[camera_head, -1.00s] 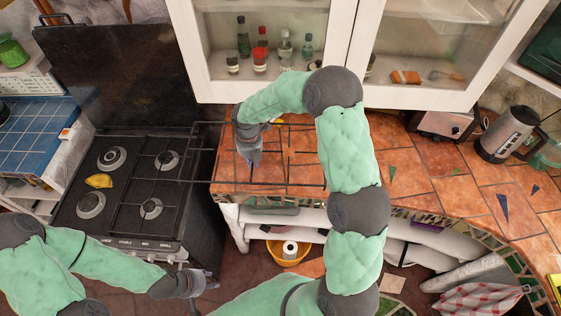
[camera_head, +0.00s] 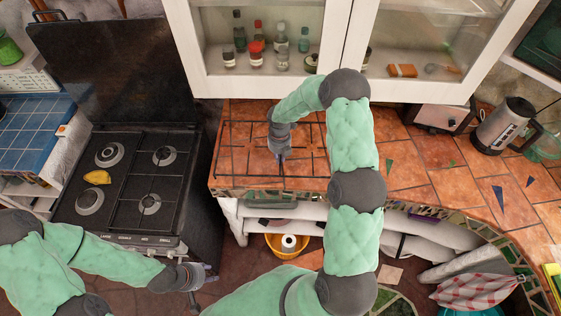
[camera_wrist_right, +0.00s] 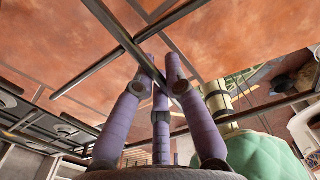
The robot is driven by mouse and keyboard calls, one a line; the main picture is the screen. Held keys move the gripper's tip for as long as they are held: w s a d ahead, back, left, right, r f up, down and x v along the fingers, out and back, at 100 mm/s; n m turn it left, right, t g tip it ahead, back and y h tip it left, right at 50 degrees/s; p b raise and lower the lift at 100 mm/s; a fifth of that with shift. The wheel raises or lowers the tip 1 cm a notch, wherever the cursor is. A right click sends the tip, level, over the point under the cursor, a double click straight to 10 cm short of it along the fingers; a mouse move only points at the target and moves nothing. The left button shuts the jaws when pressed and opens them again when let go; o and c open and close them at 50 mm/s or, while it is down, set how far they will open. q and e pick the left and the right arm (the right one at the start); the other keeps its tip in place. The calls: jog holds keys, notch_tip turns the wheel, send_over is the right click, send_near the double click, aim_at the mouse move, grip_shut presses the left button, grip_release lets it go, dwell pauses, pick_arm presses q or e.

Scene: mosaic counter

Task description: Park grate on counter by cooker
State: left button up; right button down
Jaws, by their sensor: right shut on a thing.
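The black wire grate (camera_head: 232,150) lies level over the left end of the tiled counter (camera_head: 400,155), right of the cooker (camera_head: 130,215). My right gripper (camera_head: 281,160) is shut on a grate bar. In the right wrist view its purple fingers (camera_wrist_right: 160,85) close around the dark bar (camera_wrist_right: 115,32) with orange tiles behind. I cannot tell whether the grate touches the tiles. My left gripper (camera_head: 205,278) hangs low in front of the cooker, away from the grate; its fingers are too small to read.
A yellow item (camera_head: 97,177) lies on the cooker's left side. A glass-front cabinet (camera_head: 270,85) hangs above the counter's back. A toaster (camera_head: 440,115) and kettle (camera_head: 503,124) stand to the right. The tiles right of my right arm are largely clear.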

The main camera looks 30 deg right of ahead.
jog(key=f, duration=0.3)
jog(key=shift+w+d+f, duration=0.1)
jog(key=shift+d+f, duration=0.15)
jog(key=c, duration=1.3)
grip_release()
jog(key=shift+f, duration=0.1)
jog(key=shift+a, duration=0.1)
notch_tip(320, 180, up, 12)
jog(key=shift+r, duration=0.1)
